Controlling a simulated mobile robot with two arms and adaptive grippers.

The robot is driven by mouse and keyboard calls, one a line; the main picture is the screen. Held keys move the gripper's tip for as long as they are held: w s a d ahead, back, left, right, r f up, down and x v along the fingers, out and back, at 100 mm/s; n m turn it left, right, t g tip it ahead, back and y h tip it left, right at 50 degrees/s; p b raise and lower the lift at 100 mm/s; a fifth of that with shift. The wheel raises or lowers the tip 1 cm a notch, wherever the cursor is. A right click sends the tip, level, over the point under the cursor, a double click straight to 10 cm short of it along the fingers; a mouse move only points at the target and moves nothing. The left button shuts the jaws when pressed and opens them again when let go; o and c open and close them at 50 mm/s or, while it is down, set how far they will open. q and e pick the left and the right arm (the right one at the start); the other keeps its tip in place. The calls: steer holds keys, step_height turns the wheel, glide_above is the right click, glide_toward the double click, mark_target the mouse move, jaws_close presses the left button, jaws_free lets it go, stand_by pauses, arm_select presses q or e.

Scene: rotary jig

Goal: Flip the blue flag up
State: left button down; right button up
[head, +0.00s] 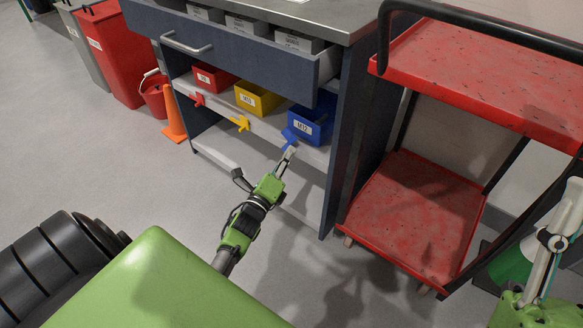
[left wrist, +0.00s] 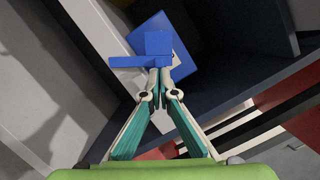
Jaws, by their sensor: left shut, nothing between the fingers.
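The blue flag (head: 289,135) sits on the front edge of the shelf, below and just left of the blue bin (head: 311,125). My left gripper (head: 291,151) is shut and empty, its tips right at the flag's lower side. In the left wrist view the flag (left wrist: 140,61) shows as a blue block with a flat arm to the left, and the shut fingertips (left wrist: 160,80) meet at its lower edge. I cannot tell whether they touch it. My right gripper is not clearly in view; only part of my right arm shows at the right edge.
A red flag (head: 197,99) and a yellow flag (head: 240,123) are on the same shelf edge, below a red bin (head: 214,79) and a yellow bin (head: 258,99). An open drawer (head: 235,48) overhangs the shelf. A red cart (head: 416,209) stands close on the right.

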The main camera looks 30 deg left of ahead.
arm_select(q)
steer(key=shift+a+r+n+p, duration=0.3)
steer(key=shift+r+n+p, duration=0.15)
steer(key=shift+n+p, duration=0.3)
steer(key=shift+a+r+n+g+p, duration=0.4)
steer(key=shift+n+p, duration=0.45)
steer(key=shift+p, duration=0.15)
steer(key=shift+f, duration=0.25)
arm_select(e)
steer(key=w+f+g+h, duration=0.1)
steer(key=w+f+g, duration=0.3)
steer(key=f, duration=0.4)
steer(key=w+f+g+h, duration=0.2)
steer(key=w+f+g, duration=0.3)
steer(key=f, duration=0.2)
steer(key=shift+a+f+g, duration=0.25)
steer(key=shift+f+g, duration=0.05)
steer(key=shift+f, duration=0.05)
steer(key=shift+w+r, duration=0.1)
